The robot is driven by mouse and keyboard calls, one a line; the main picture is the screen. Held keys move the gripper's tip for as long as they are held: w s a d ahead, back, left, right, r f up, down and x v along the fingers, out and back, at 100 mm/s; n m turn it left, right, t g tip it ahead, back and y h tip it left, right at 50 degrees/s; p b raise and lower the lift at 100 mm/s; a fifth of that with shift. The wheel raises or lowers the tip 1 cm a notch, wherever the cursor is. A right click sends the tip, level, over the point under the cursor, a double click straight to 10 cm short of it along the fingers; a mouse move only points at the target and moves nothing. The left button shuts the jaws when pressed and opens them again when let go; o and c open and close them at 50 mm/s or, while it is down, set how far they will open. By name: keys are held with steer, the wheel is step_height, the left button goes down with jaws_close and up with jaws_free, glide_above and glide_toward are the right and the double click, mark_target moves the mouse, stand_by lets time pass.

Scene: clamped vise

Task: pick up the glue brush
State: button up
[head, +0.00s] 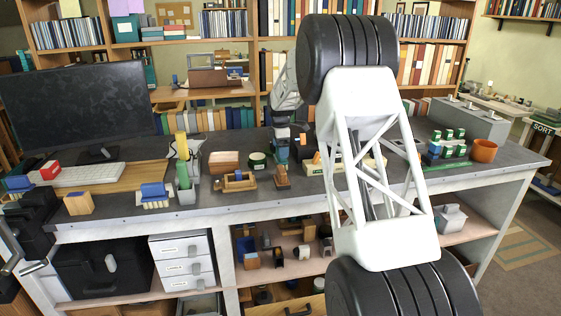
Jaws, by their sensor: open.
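My arm fills the centre right of the head view, and its forearm reaches down to the workbench (230,206). My gripper (282,150) is small and far off, low over the middle of the bench. It is open, and no held thing shows in it. A small brown wooden item (282,177) stands just below and in front of it; I cannot tell whether they touch. I cannot clearly pick out the glue brush. It may be among the small tools near the gripper or hidden behind my arm.
A wooden plane-like tool (236,182), a brown block (224,162) and a grey cup (186,195) with upright tools stand left of the gripper. A monitor (78,108) is at far left.

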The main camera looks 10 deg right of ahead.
steer(key=shift+f, duration=1.35)
steer(key=c, duration=0.6)
